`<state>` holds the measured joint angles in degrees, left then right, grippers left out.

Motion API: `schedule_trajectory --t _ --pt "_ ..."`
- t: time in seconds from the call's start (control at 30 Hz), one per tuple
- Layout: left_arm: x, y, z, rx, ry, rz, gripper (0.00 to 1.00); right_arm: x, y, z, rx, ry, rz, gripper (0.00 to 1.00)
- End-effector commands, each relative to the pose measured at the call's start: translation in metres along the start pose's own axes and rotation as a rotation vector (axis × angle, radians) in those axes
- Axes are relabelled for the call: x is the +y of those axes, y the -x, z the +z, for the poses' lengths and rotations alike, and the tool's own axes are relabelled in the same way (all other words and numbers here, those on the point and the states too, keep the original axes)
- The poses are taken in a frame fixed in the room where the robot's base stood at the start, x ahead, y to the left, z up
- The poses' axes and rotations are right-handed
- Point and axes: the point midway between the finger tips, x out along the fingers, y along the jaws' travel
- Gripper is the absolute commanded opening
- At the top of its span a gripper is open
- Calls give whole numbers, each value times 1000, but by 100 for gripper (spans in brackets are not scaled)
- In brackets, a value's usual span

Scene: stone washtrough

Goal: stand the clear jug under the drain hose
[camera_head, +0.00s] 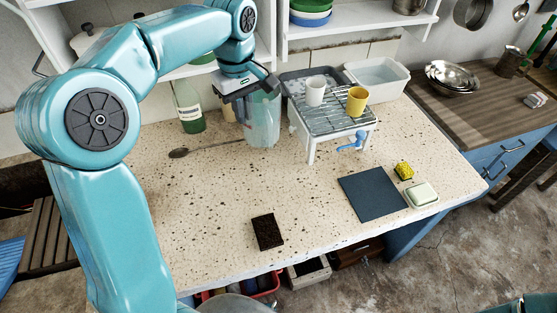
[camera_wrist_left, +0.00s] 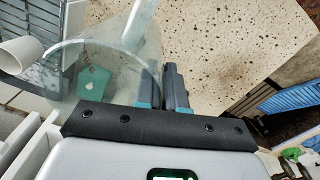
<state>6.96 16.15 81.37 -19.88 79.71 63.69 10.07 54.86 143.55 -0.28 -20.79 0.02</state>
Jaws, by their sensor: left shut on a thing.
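The clear jug (camera_head: 264,122) is upright at the back of the speckled counter, just left of the dish rack (camera_head: 333,122). I cannot tell whether its base touches the counter. My left gripper (camera_head: 240,104) is shut on the jug at its upper left side, and the exact grip is partly hidden. In the left wrist view the jug (camera_wrist_left: 100,55) is beside the close-set fingers (camera_wrist_left: 164,88). The blue drain hose (camera_head: 352,142) hangs at the rack's front right, to the right of the jug and apart from it. My right gripper is out of view.
A white cup (camera_head: 315,91) and a yellow cup (camera_head: 357,101) stand on the rack.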

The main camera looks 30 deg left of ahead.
Motion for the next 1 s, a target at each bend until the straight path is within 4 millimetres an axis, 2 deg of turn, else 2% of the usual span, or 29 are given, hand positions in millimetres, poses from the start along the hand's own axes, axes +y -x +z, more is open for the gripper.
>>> schedule_trajectory --t 0.3,0.5,0.7,0.9,1.0 --pt "-5 -89 -1 -6 11 -8 0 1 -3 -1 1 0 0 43" --pt "-3 -136 0 -4 8 -5 0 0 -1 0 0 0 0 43" --pt "-1 -156 1 -3 4 -3 0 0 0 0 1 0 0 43" --pt "-2 -187 1 -3 5 -3 0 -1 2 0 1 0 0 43" --pt "-1 -193 0 -2 4 -1 0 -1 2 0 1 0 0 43"
